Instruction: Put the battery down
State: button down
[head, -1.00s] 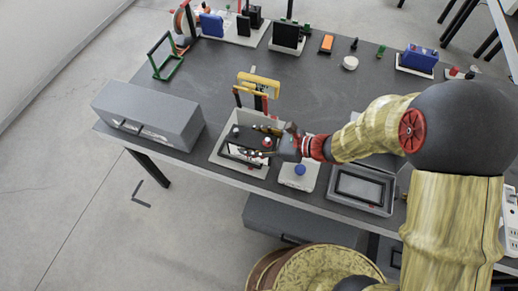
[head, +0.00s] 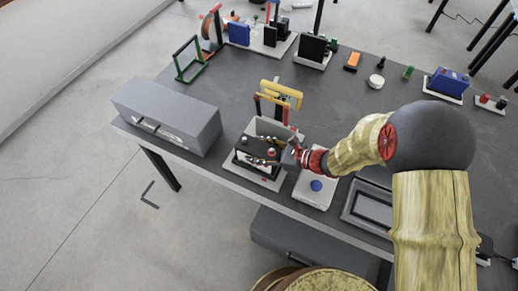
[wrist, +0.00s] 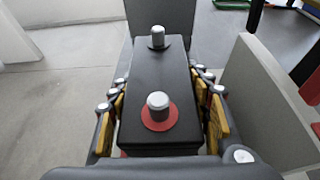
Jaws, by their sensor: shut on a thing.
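The battery (head: 256,151) is a black box with two silver posts on top, one ringed in red. In the wrist view the battery (wrist: 155,75) fills the middle, lengthwise away from me. My gripper (head: 266,150) is shut on it, with yellow-padded fingers along both long sides; they also show in the wrist view (wrist: 160,112). In the head view the battery overlaps a light tray (head: 246,175) with a grey upright wall (head: 277,127) behind. The battery's underside is hidden, so I cannot tell whether it touches the tray.
A grey box (head: 168,112) stands left of the tray. A white plate with a blue knob (head: 316,185) is close on the right. A yellow-topped frame (head: 283,92) rises just behind. The table's front edge is near; the middle of the table behind is fairly clear.

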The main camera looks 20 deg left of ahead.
aim_at(278, 156)
jog(key=shift+w+f, duration=0.15)
jog(key=shift+f, duration=0.15)
jog(key=shift+f, duration=0.15)
jog(key=c, duration=0.9)
grip_release()
jog(key=shift+s+f, duration=0.15)
jog(key=shift+s, duration=0.05)
jog(key=shift+d+r, duration=0.15)
jog(key=shift+r, duration=0.05)
jog(key=p+v, duration=0.3)
jog(key=v, duration=0.7)
jog(key=shift+d, duration=0.15)
jog(key=shift+v, duration=0.75)
